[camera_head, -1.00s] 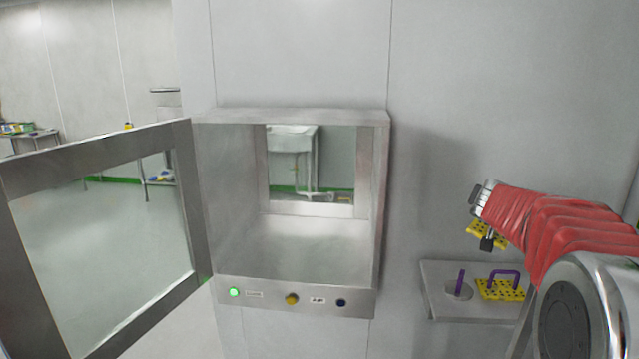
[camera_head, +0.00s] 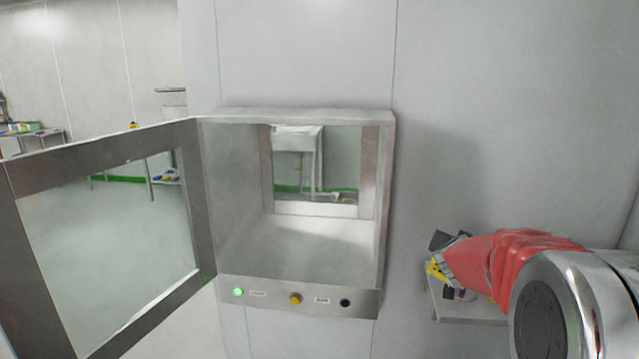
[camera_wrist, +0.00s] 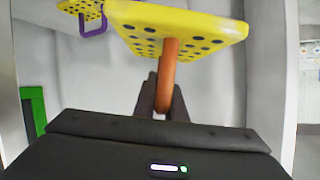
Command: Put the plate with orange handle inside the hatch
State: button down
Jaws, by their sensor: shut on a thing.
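The hatch (camera_head: 388,200) is a metal wall box with its framed glass door (camera_head: 185,200) swung open to the left. Its inside is empty, with a window at the back. My gripper (camera_wrist: 163,100) is shut on the orange handle (camera_wrist: 168,62) of the yellow perforated plate (camera_wrist: 180,28). In the head view a bit of yellow (camera_head: 436,276) shows by the gripper end, right of and below the hatch opening. My red-sleeved arm hides most of the plate there.
A small wall shelf (camera_head: 470,315) lies under my arm, mostly covered. Another yellow plate with a purple handle (camera_wrist: 92,24) shows in the wrist view. A green light (camera_head: 238,292) and buttons sit under the hatch. The open door takes up the left side.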

jog(key=s+a+f+n+y, duration=0.2)
jog(key=a+f+y, duration=0.1)
jog(key=a+f, duration=0.5)
jog(key=s+a+f+n+t+y, duration=0.1)
jog(key=s+a+f+n+y, duration=0.2)
jog(key=a+f, duration=0.5)
jog(key=a, duration=0.5)
jog(key=shift+s, duration=0.2)
jog(key=shift+f, duration=0.1)
jog(key=s+f, duration=0.3)
jog(key=s, duration=0.7)
jog(key=shift+f, duration=0.35)
